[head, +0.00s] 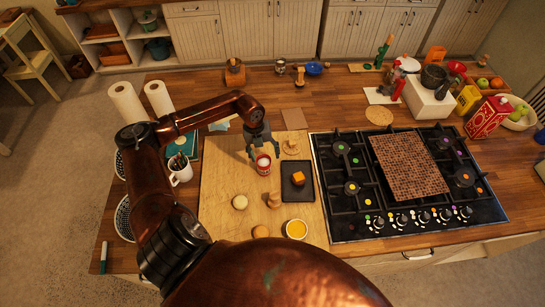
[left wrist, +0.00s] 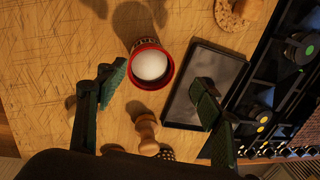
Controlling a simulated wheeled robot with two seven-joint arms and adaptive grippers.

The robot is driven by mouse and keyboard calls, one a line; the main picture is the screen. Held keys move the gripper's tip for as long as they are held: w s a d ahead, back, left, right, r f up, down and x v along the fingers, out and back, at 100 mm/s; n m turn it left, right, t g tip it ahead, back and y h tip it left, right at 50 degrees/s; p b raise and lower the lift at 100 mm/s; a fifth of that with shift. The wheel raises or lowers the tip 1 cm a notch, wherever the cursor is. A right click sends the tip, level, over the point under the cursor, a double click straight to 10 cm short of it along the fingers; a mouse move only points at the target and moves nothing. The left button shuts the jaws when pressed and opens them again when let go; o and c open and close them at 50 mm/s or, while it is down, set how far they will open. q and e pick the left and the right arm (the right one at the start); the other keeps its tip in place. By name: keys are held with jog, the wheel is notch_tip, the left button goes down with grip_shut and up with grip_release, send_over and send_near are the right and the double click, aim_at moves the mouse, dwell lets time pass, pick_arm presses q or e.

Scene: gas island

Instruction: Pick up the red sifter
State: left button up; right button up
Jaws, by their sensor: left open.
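The red sifter (head: 263,165) appears as a small round red-rimmed cup with something white inside. It stands upright on the wooden board (head: 219,185). In the left wrist view the sifter (left wrist: 151,66) is at upper middle, its red rim around a white round shape. My left gripper (head: 263,147) is open above the board, close to the sifter. In the left wrist view its two fingers (left wrist: 158,86) are spread, one on each side of the sifter, with no contact visible. My right gripper is not in view.
A dark tray (head: 298,194) with an orange block (head: 298,178) lies right of the sifter. A wooden pestle-like piece (head: 274,199) stands in front, also in the wrist view (left wrist: 147,133). A wooden stamp (head: 291,145) is behind. The gas hob (head: 345,205) lies to the right.

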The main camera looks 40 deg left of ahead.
aim_at(264, 165)
pick_arm(q)
jog(key=shift+s+a+f+m+g+y, duration=0.15)
jog(key=shift+s+a+f+g+y, duration=0.15)
jog(key=shift+s, duration=0.15)
jog(key=shift+s+a+f+m+g+y, duration=0.2)
jog(key=shift+s+y, duration=0.1)
jog(key=shift+s, duration=0.1)
jog(key=shift+d+f+p, duration=0.1)
jog(key=shift+f+p, duration=0.2)
jog(key=shift+f, duration=0.05)
jog(key=f+p, duration=0.1)
jog(key=f, duration=0.3)
jog(key=w+f+p, duration=0.1)
jog(key=f, duration=0.1)
jog(key=shift+d+f+p, duration=0.1)
jog(key=shift+d+p, duration=0.15)
jog(key=shift+p, duration=0.05)
jog(key=shift+f, duration=0.55)
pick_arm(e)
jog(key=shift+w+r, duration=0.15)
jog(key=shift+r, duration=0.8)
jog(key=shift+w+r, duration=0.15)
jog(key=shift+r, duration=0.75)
pick_arm(q)
jog(key=shift+o, duration=0.2)
jog(key=shift+r, duration=0.1)
jog(key=c, duration=0.8)
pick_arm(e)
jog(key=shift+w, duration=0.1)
